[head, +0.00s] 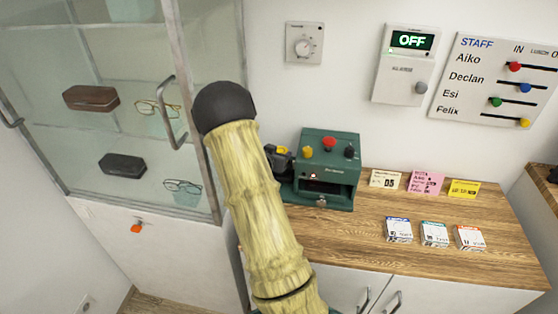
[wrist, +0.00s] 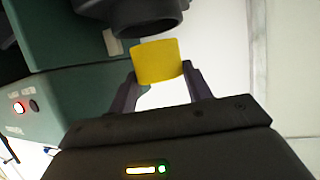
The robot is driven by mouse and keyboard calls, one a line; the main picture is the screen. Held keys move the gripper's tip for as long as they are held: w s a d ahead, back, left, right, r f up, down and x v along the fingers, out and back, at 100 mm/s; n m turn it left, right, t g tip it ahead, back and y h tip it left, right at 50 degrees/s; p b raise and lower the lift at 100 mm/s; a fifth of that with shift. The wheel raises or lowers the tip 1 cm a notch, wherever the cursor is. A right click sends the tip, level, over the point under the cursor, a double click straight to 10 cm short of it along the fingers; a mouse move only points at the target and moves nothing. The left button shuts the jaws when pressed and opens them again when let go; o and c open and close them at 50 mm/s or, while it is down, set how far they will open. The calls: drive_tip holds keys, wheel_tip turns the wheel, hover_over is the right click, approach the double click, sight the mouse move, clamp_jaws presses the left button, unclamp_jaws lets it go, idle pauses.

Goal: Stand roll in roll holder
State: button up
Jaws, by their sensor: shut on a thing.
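My gripper (wrist: 160,82) is shut on a short yellow roll (wrist: 158,62), with one dark finger on each side of it. In the head view my gripper (head: 272,162) is a small dark shape, partly hidden behind my arm, at the left side of the green machine. A little yellow shows there, but too small to read clearly. In the wrist view a dark round cup-like part (wrist: 147,14) is just beyond the roll; it may be the roll holder, though I cannot tell for sure. The roll appears close to its rim; whether they touch is unclear.
The green machine (head: 318,196) with coloured knobs stands on the wooden counter (head: 475,255). Small boxes (head: 434,233) and note cards (head: 426,182) lie to its right. A glass cabinet (head: 120,60) is at the left. The counter's front right is clear.

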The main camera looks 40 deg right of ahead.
wheel_tip(320, 180, down, 3)
drive_tip(key=shift+d+f, duration=0.1)
drive_tip(key=shift+d, duration=0.05)
drive_tip(key=o, duration=1)
drive_tip(key=shift+r, duration=0.2)
drive_tip(key=v, duration=1.2)
drive_tip(key=shift+s+f+b, duration=0.1)
drive_tip(key=shift+b, duration=0.2)
